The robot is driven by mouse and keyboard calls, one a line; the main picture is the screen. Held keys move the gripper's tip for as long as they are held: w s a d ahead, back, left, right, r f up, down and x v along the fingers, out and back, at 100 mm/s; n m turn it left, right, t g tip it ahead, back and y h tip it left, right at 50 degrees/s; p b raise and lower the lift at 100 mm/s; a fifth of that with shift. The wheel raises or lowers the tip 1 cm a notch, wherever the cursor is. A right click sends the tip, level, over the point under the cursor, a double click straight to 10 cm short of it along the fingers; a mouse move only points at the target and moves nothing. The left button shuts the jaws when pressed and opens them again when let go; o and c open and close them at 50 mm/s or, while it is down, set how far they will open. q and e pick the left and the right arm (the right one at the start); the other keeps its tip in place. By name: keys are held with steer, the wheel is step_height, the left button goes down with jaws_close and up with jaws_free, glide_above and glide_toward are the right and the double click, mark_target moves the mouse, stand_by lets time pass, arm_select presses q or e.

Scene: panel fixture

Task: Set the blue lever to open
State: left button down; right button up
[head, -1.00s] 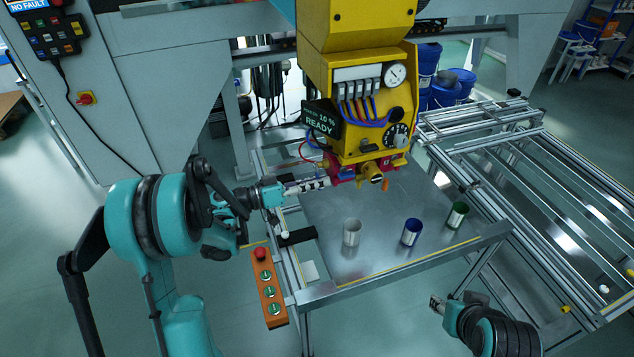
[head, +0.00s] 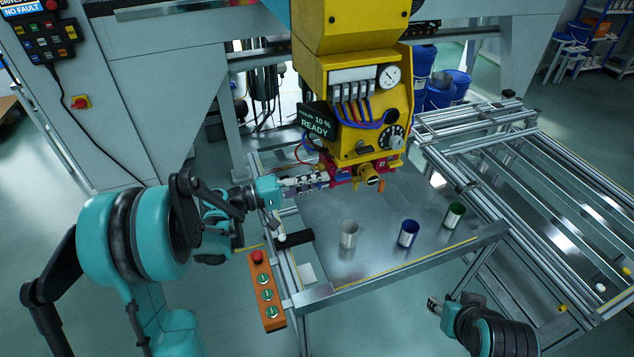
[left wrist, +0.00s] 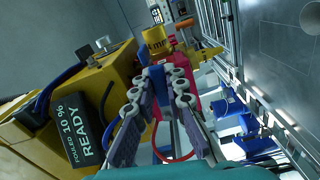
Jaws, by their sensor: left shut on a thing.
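The blue lever (left wrist: 156,78) shows in the left wrist view between the fingertips of my left gripper (left wrist: 159,72), beside the magenta block and a yellow nozzle (left wrist: 158,42) of the yellow machine (head: 352,90). My left gripper (head: 322,180) reaches the left end of the magenta block (head: 345,172) in the head view and is shut on the lever. The fingers hide most of the lever there; its exact angle is hard to tell. My right gripper (head: 434,304) hangs at the lower right, away from the machine; its jaws are too small to read.
A metal table (head: 375,225) under the machine carries a white cup (head: 348,235), a blue cup (head: 408,234) and a green cup (head: 454,215). An orange button box (head: 266,290) is at its left edge. A display (head: 317,121) reads READY. Aluminium rails (head: 545,190) stand right.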

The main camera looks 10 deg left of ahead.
arm_select(q)
steer(key=shift+r+n, duration=0.35)
steer(key=shift+n, duration=0.55)
steer(key=c, duration=1.5)
jaws_free()
steer(key=shift+c, duration=0.2)
steer(key=v, duration=1.2)
